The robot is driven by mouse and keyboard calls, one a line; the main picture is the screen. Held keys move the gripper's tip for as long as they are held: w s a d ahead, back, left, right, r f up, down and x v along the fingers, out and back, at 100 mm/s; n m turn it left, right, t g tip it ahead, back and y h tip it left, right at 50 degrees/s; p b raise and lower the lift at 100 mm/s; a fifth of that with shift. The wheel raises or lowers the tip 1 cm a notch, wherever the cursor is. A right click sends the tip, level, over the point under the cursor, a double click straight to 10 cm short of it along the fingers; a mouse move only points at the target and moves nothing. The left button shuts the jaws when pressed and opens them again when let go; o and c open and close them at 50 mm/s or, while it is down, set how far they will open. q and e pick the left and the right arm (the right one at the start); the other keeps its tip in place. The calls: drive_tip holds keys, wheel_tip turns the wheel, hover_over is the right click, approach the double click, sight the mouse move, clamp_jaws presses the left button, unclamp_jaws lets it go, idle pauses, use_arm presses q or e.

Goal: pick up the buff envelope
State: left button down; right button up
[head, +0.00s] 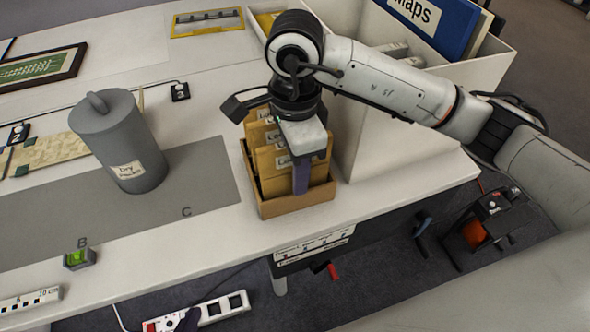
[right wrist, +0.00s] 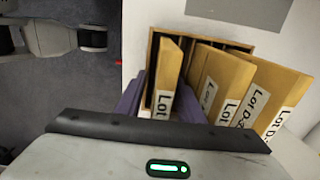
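Several buff envelopes stand upright in a wooden box (head: 294,204) at the table's front right. They bear labels beginning "Lot"; which one is the task's envelope I cannot tell. My right gripper (head: 309,174) reaches down over the box from above. In the right wrist view its purple fingers (right wrist: 160,108) are apart, on either side of the leftmost buff envelope (right wrist: 168,70). That envelope stands in the box, with its label partly hidden. Other envelopes (right wrist: 222,82) lean to its right.
A white bin (head: 395,135) holding a blue "Maps" binder (head: 440,22) stands close behind and right of the wooden box. A grey canister (head: 122,145) stands on a grey mat (head: 210,175) to the left. The mat beside the box is mostly clear.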

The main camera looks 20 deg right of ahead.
drive_tip(key=shift+c, duration=0.4)
clamp_jaws()
drive_tip(key=shift+r, duration=0.15)
